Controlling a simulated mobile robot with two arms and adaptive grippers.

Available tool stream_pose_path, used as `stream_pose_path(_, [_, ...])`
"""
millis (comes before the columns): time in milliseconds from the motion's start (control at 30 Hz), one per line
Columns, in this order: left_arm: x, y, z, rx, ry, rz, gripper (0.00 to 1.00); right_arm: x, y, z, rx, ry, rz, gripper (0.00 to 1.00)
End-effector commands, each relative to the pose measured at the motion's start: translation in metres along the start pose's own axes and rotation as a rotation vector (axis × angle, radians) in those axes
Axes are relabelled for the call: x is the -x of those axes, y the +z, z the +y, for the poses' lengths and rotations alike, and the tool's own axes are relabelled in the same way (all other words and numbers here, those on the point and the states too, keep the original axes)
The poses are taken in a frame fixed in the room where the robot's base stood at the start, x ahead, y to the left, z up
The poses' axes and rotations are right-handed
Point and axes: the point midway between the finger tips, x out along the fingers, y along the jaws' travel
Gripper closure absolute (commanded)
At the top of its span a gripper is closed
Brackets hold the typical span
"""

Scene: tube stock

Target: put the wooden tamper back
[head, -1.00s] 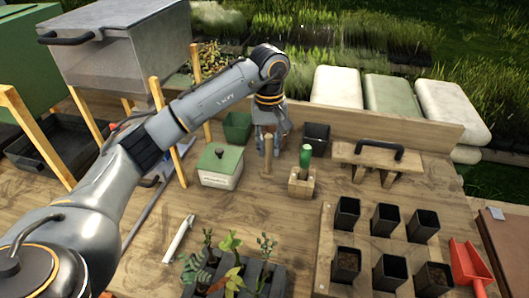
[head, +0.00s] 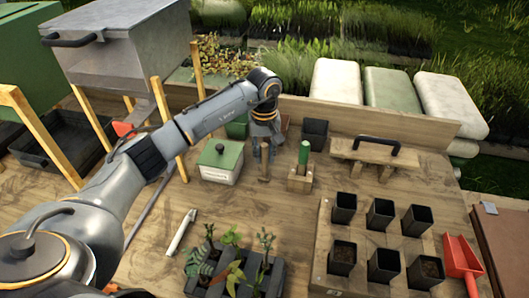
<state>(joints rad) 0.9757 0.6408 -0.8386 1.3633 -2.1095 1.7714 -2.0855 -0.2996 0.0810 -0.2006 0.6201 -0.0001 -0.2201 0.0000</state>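The wooden tamper (head: 265,172) is a slim upright wooden piece in the head view, between the white-and-green box and the small wooden block. My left gripper (head: 264,153) points down over it, with its fingers on either side of the upper part. It looks shut on the tamper. The tamper's top is hidden by the fingers. I cannot tell whether its lower end touches the table. My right gripper is not in view.
To the left is a white box with a green lid (head: 221,159). To the right, a wooden block (head: 301,181) holds a green-handled tool (head: 304,152). Behind stand a dark pot (head: 315,133) and a green pot (head: 237,128). Seedlings (head: 232,270) stand in front.

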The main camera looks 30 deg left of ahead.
Motion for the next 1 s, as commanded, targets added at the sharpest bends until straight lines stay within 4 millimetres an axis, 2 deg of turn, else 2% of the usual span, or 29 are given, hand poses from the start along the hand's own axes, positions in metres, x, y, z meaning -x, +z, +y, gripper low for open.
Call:
stream_pose_path(33, [0.0,0.0,0.0,0.0,0.0,0.0,0.61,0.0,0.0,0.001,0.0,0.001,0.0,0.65])
stream_pose_path(100, [0.0,0.0,0.0,0.0,0.0,0.0,0.53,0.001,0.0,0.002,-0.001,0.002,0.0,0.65])
stream_pose_path(467, [0.005,0.0,0.0,0.001,0.0,-0.001,0.53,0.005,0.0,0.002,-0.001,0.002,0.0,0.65])
stream_pose_path(533, [0.01,-0.001,0.0,0.0,0.002,0.004,0.53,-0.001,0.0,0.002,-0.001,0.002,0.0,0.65])
stream_pose_path(1000, [0.103,-0.001,0.0,0.001,0.002,0.003,0.53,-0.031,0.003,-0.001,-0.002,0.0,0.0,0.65])
